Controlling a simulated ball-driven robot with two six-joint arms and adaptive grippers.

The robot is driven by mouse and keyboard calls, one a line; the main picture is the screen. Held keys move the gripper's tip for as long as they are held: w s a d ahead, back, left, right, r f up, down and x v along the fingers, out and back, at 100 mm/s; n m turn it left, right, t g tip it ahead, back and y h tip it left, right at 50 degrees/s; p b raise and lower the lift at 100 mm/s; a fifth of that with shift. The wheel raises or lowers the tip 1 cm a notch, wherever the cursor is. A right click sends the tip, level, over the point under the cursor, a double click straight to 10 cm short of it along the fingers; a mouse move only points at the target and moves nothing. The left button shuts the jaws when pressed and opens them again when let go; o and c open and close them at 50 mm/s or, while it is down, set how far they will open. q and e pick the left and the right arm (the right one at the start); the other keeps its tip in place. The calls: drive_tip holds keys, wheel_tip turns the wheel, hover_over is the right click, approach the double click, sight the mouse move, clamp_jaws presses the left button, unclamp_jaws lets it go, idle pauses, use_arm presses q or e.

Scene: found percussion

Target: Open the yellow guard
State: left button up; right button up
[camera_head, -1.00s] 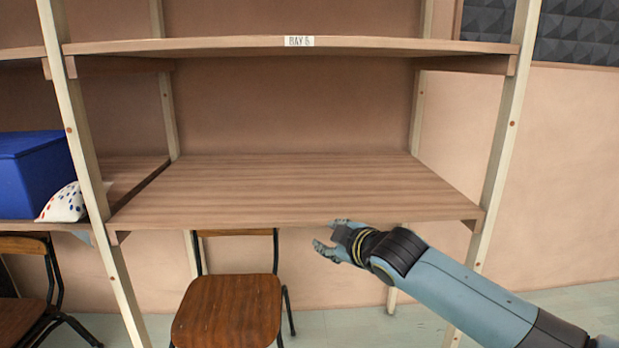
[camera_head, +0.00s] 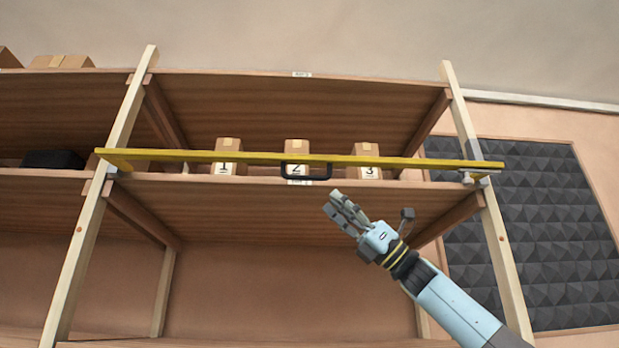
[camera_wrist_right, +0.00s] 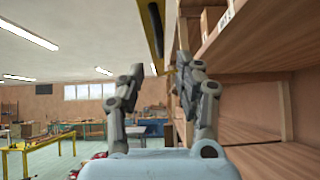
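The yellow guard (camera_head: 230,156) is a long bar across the front of a shelf, spanning both wooden posts. A black handle (camera_head: 306,172) hangs at its middle. The guard lies level, in front of the boxes. My right gripper (camera_head: 369,205) is raised below and to the right of the handle, apart from it. In the right wrist view my right gripper (camera_wrist_right: 166,72) has its fingers spread and nothing between them. Part of the guard (camera_wrist_right: 150,22) shows there above the fingers. My left gripper is not in view.
Small numbered boxes, 1 (camera_head: 227,160), 2 (camera_head: 296,152) and 3 (camera_head: 366,164), stand behind the guard. A metal bracket (camera_head: 475,178) is at the guard's right end. A dark box (camera_head: 53,160) sits on the left shelf. Dark foam panels (camera_head: 530,230) cover the right wall.

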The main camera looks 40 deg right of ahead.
sight(309, 178)
drive_tip(key=p+x, duration=0.4)
drive_tip(key=x, duration=0.4)
drive_tip(key=shift+s+r, duration=0.1)
drive_tip(key=shift+r, duration=0.05)
drive_tip(key=shift+w+a+r+p, duration=0.15)
drive_tip(key=shift+w+a+p, duration=0.1)
drive_tip(key=shift+a+p, duration=0.1)
clamp_jaws()
